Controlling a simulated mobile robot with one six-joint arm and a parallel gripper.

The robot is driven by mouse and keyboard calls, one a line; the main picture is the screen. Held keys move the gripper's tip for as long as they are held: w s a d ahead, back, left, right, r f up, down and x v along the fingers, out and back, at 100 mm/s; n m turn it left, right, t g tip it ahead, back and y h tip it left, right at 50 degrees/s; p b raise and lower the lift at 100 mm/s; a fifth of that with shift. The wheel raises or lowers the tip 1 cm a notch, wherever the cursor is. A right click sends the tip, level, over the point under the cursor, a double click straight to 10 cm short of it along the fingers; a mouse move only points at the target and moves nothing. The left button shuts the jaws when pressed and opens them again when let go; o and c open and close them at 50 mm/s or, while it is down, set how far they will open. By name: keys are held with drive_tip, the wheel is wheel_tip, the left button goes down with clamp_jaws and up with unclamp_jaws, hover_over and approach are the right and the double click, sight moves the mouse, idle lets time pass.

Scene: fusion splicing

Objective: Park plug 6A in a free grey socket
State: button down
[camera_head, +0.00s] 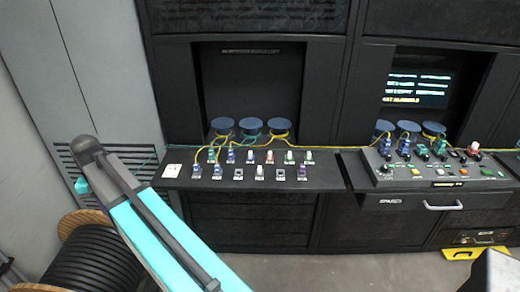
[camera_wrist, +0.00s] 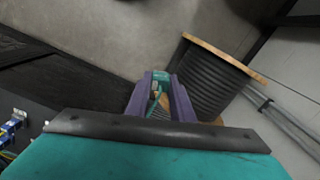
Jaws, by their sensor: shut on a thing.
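My gripper (camera_wrist: 160,76) has two purple fingers, shut on a small teal plug (camera_wrist: 160,77) in the wrist view. A teal cable loops down between the fingers. No label on the plug can be read. In the head view my arm reaches up at the left, and a thin teal cable (camera_head: 146,160) runs from the ledge toward it; the fingers are not clear there. The socket ledge (camera_head: 330,178) is right of the arm. Its front row has grey sockets that look empty (camera_head: 238,172) and (camera_head: 280,173), among blue, white and purple plugs.
A black cable drum (camera_head: 90,268) with wooden flanges stands at lower left, and also below my gripper in the wrist view (camera_wrist: 208,82). Blue spools (camera_head: 251,124) with yellow fibres sit behind the ledge. A splicer console (camera_head: 440,178) is at right. The floor (camera_head: 290,268) ahead is clear.

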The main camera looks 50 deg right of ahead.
drive_tip(key=s+d+r+m+p, duration=0.15)
drive_tip(key=d+m, duration=0.25)
drive_tip(key=d, duration=0.6)
drive_tip(key=s+d+m+p, duration=0.3)
drive_tip(key=d, duration=0.8)
drive_tip(key=s+d+r+m+p, duration=0.15)
drive_tip(key=d+m, duration=0.25)
drive_tip(key=d, duration=0.6)
drive_tip(key=s+d+r+m+p, duration=0.1)
drive_tip(key=s+d+m+p, duration=0.4)
drive_tip(key=s+d, duration=1.5)
drive_tip(key=d+m, duration=0.3)
drive_tip(key=m, duration=0.2)
drive_tip(key=shift+s+d+r+m, duration=0.25)
drive_tip(key=shift+d+m, duration=0.1)
drive_tip(key=shift+m, duration=0.05)
drive_tip(key=shift+f, duration=0.15)
drive_tip(key=shift+f+b, duration=1.65)
drive_tip(key=shift+f, duration=1.35)
drive_tip(key=shift+w, duration=0.15)
